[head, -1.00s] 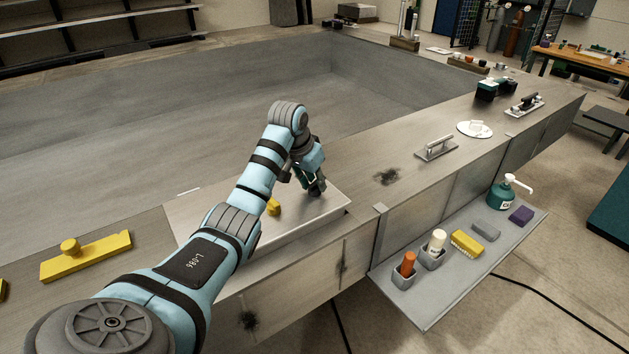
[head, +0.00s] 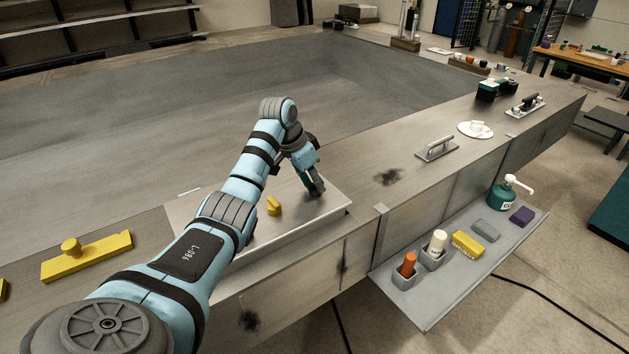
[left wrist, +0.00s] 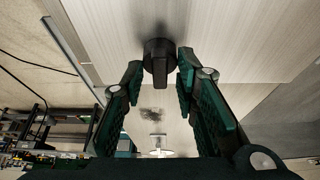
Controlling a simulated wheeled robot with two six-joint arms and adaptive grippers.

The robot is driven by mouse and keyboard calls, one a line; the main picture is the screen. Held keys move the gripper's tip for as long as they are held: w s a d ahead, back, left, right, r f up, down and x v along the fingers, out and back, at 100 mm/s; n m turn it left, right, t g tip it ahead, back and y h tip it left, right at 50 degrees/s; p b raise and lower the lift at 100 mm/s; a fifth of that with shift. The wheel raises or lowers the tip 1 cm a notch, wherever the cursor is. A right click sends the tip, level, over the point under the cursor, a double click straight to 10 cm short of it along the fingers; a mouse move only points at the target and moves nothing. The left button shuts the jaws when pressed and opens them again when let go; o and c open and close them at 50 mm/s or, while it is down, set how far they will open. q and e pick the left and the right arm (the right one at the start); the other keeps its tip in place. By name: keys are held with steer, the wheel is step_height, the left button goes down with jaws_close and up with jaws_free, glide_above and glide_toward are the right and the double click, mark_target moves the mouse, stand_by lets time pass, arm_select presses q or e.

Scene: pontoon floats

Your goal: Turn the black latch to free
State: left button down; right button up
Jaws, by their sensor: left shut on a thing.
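The black latch (left wrist: 158,61) is a round dark knob with a raised grip bar, on a pale metal surface in the left wrist view. My left gripper (left wrist: 158,75) has its green-padded fingers on either side of the latch and is shut on it. In the head view my left gripper (head: 316,190) points down at the right part of the raised metal plate (head: 290,222). The gripper hides the latch there. My right gripper is not in view.
A yellow knob (head: 273,205) stands on the same plate, left of my gripper. A side shelf (head: 425,315) holds bottles, sponges and a pump bottle (head: 508,192). The deck right of the plate has free room.

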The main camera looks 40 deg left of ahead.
arm_select(q)
steer(key=c, duration=1.5)
jaws_free()
steer(key=shift+s, duration=0.1)
steer(key=v, duration=0.7)
steer(key=shift+s+a+r, duration=0.1)
steer(key=shift+s+r, duration=0.05)
steer(key=shift+r, duration=0.1)
